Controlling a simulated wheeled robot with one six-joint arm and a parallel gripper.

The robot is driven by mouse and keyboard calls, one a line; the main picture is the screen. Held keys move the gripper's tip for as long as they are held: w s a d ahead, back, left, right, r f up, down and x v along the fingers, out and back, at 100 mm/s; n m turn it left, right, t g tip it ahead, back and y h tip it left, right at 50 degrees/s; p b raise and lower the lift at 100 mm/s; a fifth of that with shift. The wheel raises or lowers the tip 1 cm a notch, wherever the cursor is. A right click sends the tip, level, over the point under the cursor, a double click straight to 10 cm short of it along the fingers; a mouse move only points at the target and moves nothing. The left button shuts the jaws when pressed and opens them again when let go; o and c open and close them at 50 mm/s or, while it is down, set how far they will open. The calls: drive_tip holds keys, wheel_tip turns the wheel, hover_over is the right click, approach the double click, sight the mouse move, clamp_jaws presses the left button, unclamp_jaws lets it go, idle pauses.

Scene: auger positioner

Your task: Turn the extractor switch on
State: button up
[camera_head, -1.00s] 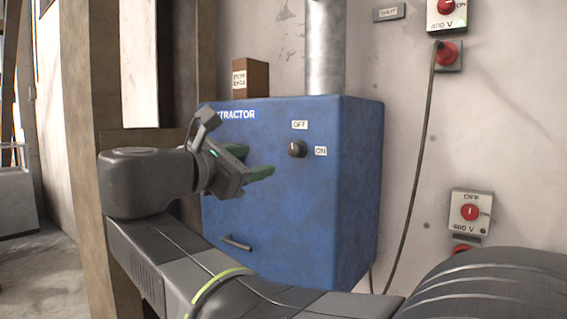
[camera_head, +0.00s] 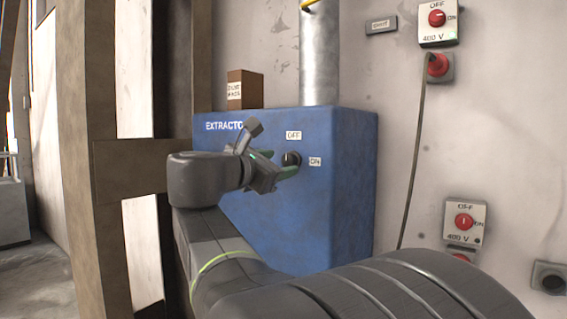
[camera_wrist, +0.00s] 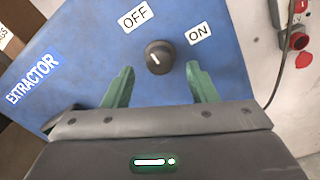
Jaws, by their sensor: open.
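The extractor is a blue box (camera_head: 345,190) on the wall, and its label shows in the wrist view. Its switch is a dark round knob (camera_wrist: 160,57) with a white mark, also visible in the head view (camera_head: 291,159). An OFF label (camera_wrist: 135,17) is above left of the knob and an ON label (camera_wrist: 198,33) above right in the wrist view. The white mark points toward the OFF side. My gripper (camera_wrist: 160,82) is open, with its green fingers either side of and just short of the knob. In the head view my gripper (camera_head: 284,168) partly covers the front panel.
A small brown box (camera_head: 245,90) and a metal duct (camera_head: 320,55) are on top of the extractor. Red 400 V switches (camera_head: 437,18) (camera_head: 464,222) are on the wall to the right, with a hanging cable (camera_head: 414,150). A wooden post (camera_head: 90,150) stands at left.

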sight(290, 160)
drive_tip(key=shift+x, duration=1.5)
drive_tip(key=c, duration=1)
drive_tip(key=shift+o, duration=0.2)
